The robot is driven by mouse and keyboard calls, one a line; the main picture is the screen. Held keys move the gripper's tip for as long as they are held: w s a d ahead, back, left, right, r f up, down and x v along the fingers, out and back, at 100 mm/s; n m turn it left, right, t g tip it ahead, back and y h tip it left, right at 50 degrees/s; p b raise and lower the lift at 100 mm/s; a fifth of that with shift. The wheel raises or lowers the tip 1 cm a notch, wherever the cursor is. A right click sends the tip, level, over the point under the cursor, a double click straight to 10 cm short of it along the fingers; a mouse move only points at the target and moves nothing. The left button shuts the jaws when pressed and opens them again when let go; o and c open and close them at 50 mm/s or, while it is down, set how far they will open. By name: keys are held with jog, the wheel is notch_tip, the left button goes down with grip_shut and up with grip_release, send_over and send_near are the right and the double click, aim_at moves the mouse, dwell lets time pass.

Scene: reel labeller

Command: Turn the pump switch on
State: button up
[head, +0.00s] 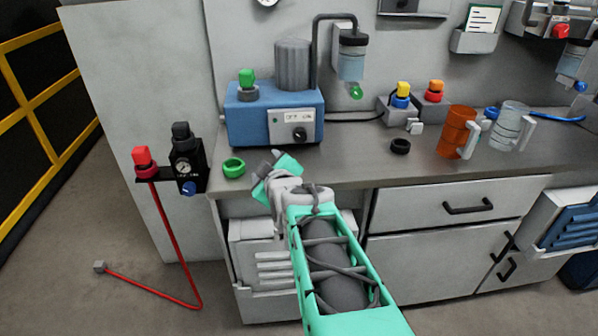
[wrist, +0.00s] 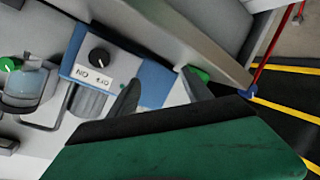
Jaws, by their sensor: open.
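The pump is a blue box (head: 250,122) on the bench at centre left. On its front a pale plate marked OFF and ON carries a round black knob (head: 299,134), the switch. The wrist view also shows the knob (wrist: 98,57) and plate (wrist: 88,75), turned nearly upside down. I cannot tell which mark the knob points to. My gripper (head: 277,164) is at the bench's front edge, below and in front of the pump, apart from the knob. Its dark fingers (wrist: 160,93) are open with nothing seen between them.
A green ring (head: 233,167) lies left of my gripper and a black ring (head: 400,146) lies to the right. An orange mug (head: 458,132) and a clear mug (head: 508,129) stand further right. A red button (head: 143,158) and a gauge unit (head: 185,167) project at the left bench end.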

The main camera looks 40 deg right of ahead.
aim_at(301, 138)
jog(key=s+d+h+b, duration=0.1)
jog(key=d, duration=0.2)
jog(key=s+d+t+h+b, duration=0.1)
jog(key=d+h, duration=0.1)
jog(key=d, duration=0.1)
jog(key=s+d+t+h+b, duration=0.1)
jog(key=d, duration=0.2)
jog(key=shift+d+r+n+h, duration=0.15)
jog(key=shift+d+n+h, duration=0.15)
jog(key=shift+h, duration=0.1)
jog(key=x, duration=0.7)
jog(key=shift+w+d+r, duration=0.1)
jog(key=shift+w+r, duration=0.05)
jog(key=shift+w, duration=0.1)
grip_shut()
